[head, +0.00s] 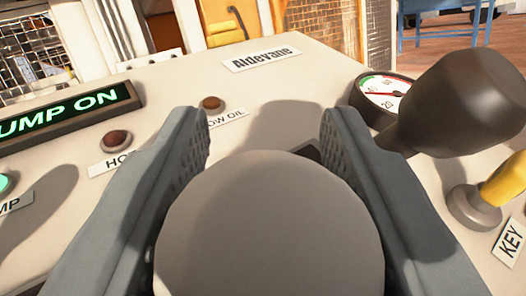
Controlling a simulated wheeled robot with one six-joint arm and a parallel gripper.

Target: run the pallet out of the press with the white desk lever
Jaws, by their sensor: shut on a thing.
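The white desk lever's round knob (268,225) fills the bottom middle of the head view, pale grey in the shade. My gripper (264,142) is shut on it, with one ribbed grey finger on each side of the knob. The lever's shaft is hidden behind the knob. Part of a dark slot in the desk shows just past the knob, near the right finger. The pallet cannot be made out in this view.
A black-knobbed lever (468,105) stands close to the right finger, in front of a round gauge (384,94). A yellow key (504,181) is further right. A lit "PUMP ON" display (65,115) and an indicator lamp (116,140) are at left.

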